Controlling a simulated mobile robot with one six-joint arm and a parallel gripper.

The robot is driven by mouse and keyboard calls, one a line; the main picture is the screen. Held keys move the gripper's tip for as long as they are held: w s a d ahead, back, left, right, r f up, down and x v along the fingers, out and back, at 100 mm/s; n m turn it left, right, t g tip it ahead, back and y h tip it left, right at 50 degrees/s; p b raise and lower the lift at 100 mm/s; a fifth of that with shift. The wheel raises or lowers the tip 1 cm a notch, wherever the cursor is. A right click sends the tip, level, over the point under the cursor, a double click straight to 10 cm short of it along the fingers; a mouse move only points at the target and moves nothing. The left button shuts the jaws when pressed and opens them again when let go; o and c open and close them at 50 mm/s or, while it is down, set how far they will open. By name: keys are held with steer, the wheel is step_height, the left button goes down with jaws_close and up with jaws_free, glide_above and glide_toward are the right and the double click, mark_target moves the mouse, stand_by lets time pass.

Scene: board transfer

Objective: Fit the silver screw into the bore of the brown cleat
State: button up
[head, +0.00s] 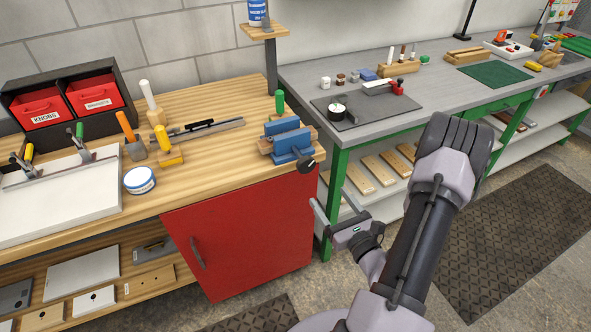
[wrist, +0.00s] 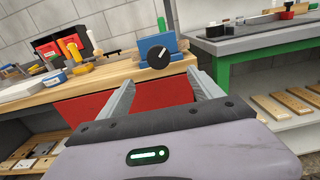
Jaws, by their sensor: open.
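I cannot make out the silver screw or the brown cleat for certain in either view. My gripper (head: 330,197) is open and empty, in front of the red cabinet's right side and below the wooden bench top. In the wrist view the two fingers of my gripper (wrist: 162,80) point toward the red cabinet and the blue vise, with nothing between them.
The blue vise (head: 287,137) with its black knob sits at the wooden bench's right corner. A grey bench (head: 300,76) on green legs holds a dark mat (head: 357,117) and small items. Light boards (head: 378,171) lie on its lower shelf. The red cabinet (head: 240,235) faces me.

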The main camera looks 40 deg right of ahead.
mark_target(307, 168)
steer(key=x, duration=1.5)
steer(key=shift+w+a+r+b, duration=0.1)
steer(key=shift+w+b, duration=0.1)
steer(key=shift+b, duration=0.2)
